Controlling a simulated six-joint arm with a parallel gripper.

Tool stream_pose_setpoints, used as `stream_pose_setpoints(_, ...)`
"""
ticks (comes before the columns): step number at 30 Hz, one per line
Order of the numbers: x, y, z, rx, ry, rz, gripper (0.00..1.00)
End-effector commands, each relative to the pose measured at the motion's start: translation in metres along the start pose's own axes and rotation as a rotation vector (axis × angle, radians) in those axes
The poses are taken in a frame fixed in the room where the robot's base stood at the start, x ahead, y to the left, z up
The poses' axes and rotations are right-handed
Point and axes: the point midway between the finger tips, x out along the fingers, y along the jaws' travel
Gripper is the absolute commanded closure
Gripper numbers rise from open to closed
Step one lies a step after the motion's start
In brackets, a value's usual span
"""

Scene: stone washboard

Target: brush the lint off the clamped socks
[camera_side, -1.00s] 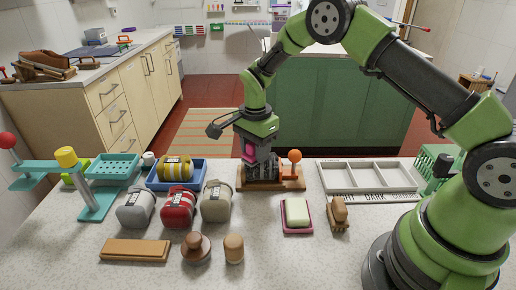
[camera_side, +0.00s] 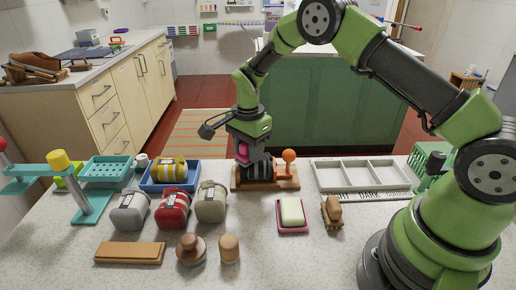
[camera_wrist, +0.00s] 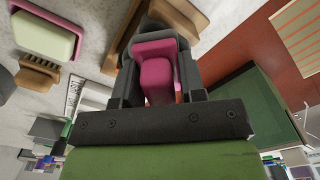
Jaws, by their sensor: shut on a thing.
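My gripper (camera_side: 243,150) is shut on a pink brush-like tool. The pink tool (camera_side: 242,155) shows between the fingers in the side view, and its pink body (camera_wrist: 156,72) fills the space between them in the wrist view. A dark striped sock bundle (camera_side: 261,168) sits on a wooden clamp board (camera_side: 283,183) with an orange knob (camera_side: 289,156). The tool is at the bundle's left side and top; the gripper partly hides the bundle. I cannot tell whether they touch, nor see any lint.
Grey (camera_side: 130,211), red (camera_side: 173,209) and beige (camera_side: 211,203) bundles stand at left; a yellow one (camera_side: 168,170) lies in a blue tray (camera_side: 155,187). Soap (camera_side: 291,211), a small brown brush (camera_side: 333,211) and a white divided tray (camera_side: 360,188) are at right.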

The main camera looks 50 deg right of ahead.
Motion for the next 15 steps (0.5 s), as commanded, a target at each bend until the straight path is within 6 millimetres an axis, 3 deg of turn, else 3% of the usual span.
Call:
stream_pose_setpoints(4,-0.002,-0.005,0.005,0.0,0.0,0.001,0.85)
stream_pose_setpoints(7,-0.023,-0.005,0.005,0.0,0.0,-0.004,0.85)
stream_pose_setpoints(15,-0.042,-0.005,0.005,0.0,0.0,-0.003,0.85)
